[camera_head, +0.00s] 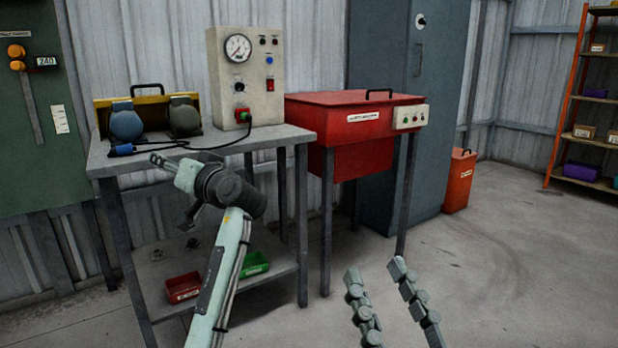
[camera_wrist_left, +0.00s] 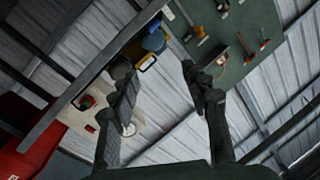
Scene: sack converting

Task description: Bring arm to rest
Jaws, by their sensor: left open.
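My left arm (camera_head: 229,262) rises from the bottom of the head view and bends over the front of the grey bench. Its left gripper (camera_head: 160,160) is small there, near the bench's front edge. In the left wrist view the two dark fingers of the left gripper (camera_wrist_left: 158,76) stand apart with nothing held between them. My right gripper (camera_head: 375,266) shows at the bottom of the head view, its two fingers apart over bare floor. Nothing is between them. The rest of the right arm is out of view.
The grey bench (camera_head: 285,134) carries a gauge box (camera_head: 262,95) and two rounded tools in a yellow-backed holder. Red (camera_head: 183,288) and green (camera_head: 254,264) bins sit on its lower shelf. A red cabinet (camera_head: 335,107) stands to its right.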

